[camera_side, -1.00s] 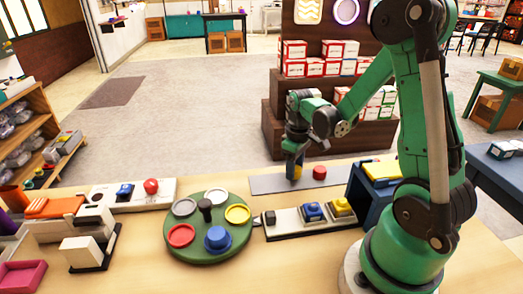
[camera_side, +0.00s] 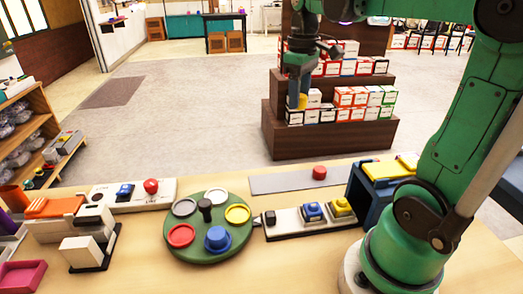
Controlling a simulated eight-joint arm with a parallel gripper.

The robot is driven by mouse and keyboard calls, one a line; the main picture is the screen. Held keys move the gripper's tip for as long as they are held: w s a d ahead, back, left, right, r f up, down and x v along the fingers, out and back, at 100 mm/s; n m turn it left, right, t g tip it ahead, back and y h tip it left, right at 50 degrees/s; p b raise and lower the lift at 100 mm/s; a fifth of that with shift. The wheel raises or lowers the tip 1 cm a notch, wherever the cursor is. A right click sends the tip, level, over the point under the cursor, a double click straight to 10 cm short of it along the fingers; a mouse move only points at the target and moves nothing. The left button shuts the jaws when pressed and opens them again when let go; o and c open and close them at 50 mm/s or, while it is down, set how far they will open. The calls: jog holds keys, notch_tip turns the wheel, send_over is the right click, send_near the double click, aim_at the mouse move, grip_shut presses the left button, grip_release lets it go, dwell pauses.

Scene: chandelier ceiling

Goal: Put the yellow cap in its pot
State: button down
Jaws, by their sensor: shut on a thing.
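My gripper (camera_side: 299,92) is raised well above the back of the table, seen against the box display. It is shut on the yellow cap (camera_side: 302,102), which shows small and partly hidden at the fingertips. The yellow pot (camera_side: 238,214) is a round yellow dish at the right side of the green round tray (camera_side: 207,254), lower and left of my gripper in the picture. The pot looks empty. The grey mat (camera_side: 275,184) lies at the back of the table with a red cap (camera_side: 319,173) on it.
The tray also holds a red pot (camera_side: 180,235), grey pots, a blue piece (camera_side: 217,239) and an upright black knob (camera_side: 205,210). A pale block with blue and yellow pieces (camera_side: 341,206) lies right of the tray. A dark blue box (camera_side: 372,190) stands farther right.

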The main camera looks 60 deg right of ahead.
jog(key=w+a+f+n, duration=0.3)
jog(key=a+f, duration=0.1)
jog(key=a, duration=0.4)
jog(key=n, duration=0.4)
send_over(238, 215)
notch_tip(238, 215, down, 5)
jog(key=shift+f, duration=2.55)
jog(key=shift+f, duration=0.25)
jog(key=shift+f, duration=0.3)
jog(key=shift+f, duration=0.55)
